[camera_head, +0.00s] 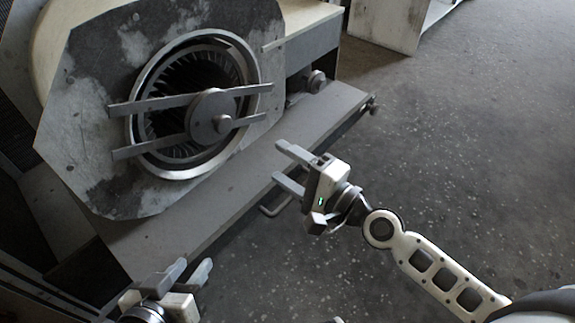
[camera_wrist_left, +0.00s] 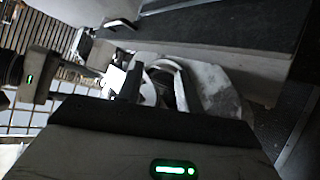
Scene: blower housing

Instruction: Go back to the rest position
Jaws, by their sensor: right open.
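The blower housing (camera_head: 90,95) stands at the upper left of the head view, with a round finned opening and a grey, worn front plate. Two flat bars and a round hub (camera_head: 212,117) cross the opening. My right gripper (camera_head: 284,166) is open and empty, to the right of the housing and apart from it, beside the ledge edge. My left gripper (camera_head: 194,268) is at the bottom left, below the ledge, with its fingers apart and nothing seen between them. In the left wrist view the housing (camera_wrist_left: 215,92) is partly hidden behind a dark gripper part.
A grey ledge (camera_head: 190,222) runs below the housing, with a small handle (camera_head: 275,205) at its front edge and knobs at its right end. A pale cabinet (camera_head: 392,22) stands at the top. The speckled floor (camera_head: 470,140) is clear on the right.

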